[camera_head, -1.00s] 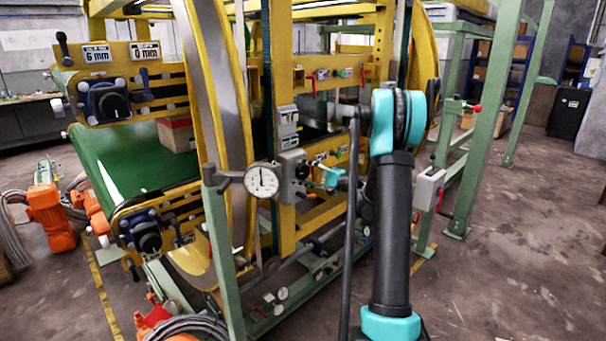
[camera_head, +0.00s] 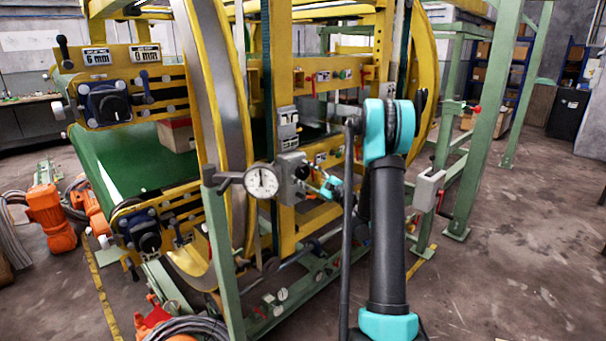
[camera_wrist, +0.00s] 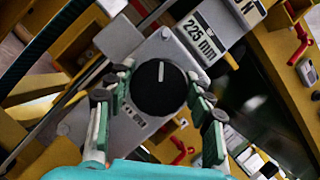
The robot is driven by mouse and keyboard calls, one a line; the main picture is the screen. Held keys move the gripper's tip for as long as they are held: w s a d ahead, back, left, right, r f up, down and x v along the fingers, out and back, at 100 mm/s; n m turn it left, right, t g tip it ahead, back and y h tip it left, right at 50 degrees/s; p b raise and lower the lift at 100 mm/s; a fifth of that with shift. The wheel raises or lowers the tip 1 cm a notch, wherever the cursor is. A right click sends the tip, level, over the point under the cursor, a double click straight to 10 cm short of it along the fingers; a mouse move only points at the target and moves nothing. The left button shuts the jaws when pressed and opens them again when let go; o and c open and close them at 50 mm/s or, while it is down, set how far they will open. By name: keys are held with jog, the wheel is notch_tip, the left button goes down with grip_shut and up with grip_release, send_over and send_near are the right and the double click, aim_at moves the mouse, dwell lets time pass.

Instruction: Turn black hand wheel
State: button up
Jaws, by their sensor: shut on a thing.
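The black hand wheel (camera_wrist: 158,88) is a round knob with a white line on its face, mounted on a grey metal plate (camera_wrist: 124,118). My gripper (camera_wrist: 160,82) is shut on it, with one finger on its left side and one on its right in the wrist view. In the head view my gripper (camera_head: 329,186), teal and small, is at the grey box (camera_head: 290,164) on the yellow machine post. The wheel's dark edge (camera_head: 302,171) shows there, partly covered by my gripper.
A "225 mm" counter (camera_wrist: 203,38) sits beside the wheel. Red levers (camera_wrist: 299,42) are at the right in the wrist view. A dial gauge (camera_head: 261,181) on a green post stands left of my gripper. Open floor (camera_head: 520,250) lies to the right.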

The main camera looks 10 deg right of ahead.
jog(key=shift+d, duration=0.1)
dwell(0.4)
jog(key=o, duration=1.2)
jog(key=shift+f, duration=0.1)
jog(key=v, duration=1.2)
